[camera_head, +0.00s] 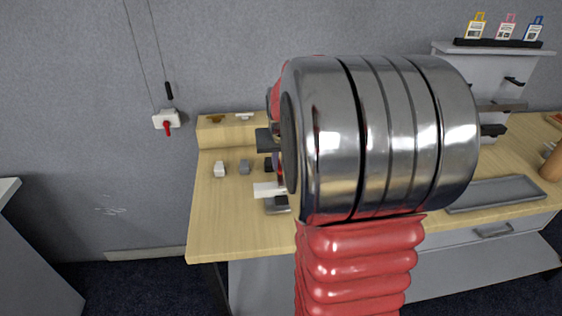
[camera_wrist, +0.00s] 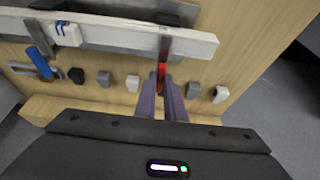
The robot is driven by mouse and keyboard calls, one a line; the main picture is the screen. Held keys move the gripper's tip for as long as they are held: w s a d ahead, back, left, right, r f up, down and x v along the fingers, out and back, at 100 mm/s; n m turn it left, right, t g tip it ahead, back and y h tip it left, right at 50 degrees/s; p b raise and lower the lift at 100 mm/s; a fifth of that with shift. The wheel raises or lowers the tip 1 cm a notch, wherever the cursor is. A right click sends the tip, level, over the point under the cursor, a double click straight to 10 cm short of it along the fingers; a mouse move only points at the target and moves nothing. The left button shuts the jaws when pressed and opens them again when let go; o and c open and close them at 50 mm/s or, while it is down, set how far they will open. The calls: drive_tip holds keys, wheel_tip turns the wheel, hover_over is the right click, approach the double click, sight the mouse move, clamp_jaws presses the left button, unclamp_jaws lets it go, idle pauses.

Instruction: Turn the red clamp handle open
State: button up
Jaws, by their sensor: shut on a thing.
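The red clamp handle (camera_wrist: 162,75) shows in the wrist view as a narrow red piece between the tips of my gripper (camera_wrist: 170,84). My gripper's two purple-grey fingers are shut on it. A dark metal bar (camera_wrist: 165,46) continues from the red piece, across a long white rail (camera_wrist: 110,32). The fingers hide part of the handle, so its exact angle is hard to tell. In the head view my own arm covers most of the clamp area, and only a small red bit shows at its left edge.
Small white, grey and black blocks (camera_wrist: 132,83) stand in a row on both sides of the fingers. A blue-handled clamp (camera_wrist: 40,64) is at the left. In the head view, a wall switch (camera_head: 167,121) with a red knob hangs left of the wooden table (camera_head: 213,222). A grey tray (camera_head: 494,193) lies right.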

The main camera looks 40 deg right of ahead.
clamp_jaws()
drive_tip(key=shift+d, duration=0.2)
drive_tip(key=shift+a, duration=0.1)
drive_tip(key=shift+m+h, duration=0.3)
drive_tip(key=shift+m, duration=0.3)
drive_tip(key=shift+a+m+g, duration=0.15)
drive_tip(key=shift+m+g, duration=0.25)
drive_tip(key=shift+m, duration=0.5)
drive_tip(key=m, duration=0.2)
drive_tip(key=m+g+h, duration=0.1)
drive_tip(key=m, duration=0.1)
drive_tip(key=m+g, duration=0.1)
drive_tip(key=m, duration=0.1)
drive_tip(key=shift+w+a+h, duration=0.1)
drive_tip(key=shift+w+h, duration=0.2)
drive_tip(key=m, duration=0.1)
drive_tip(key=m+g, duration=0.1)
drive_tip(key=m, duration=0.2)
drive_tip(key=shift+w+g, duration=0.25)
drive_tip(key=shift+g, duration=0.05)
drive_tip(key=m+g, duration=0.1)
drive_tip(key=m, duration=0.4)
drive_tip(key=shift+w+g+y, duration=0.15)
drive_tip(key=shift+g+y, duration=0.25)
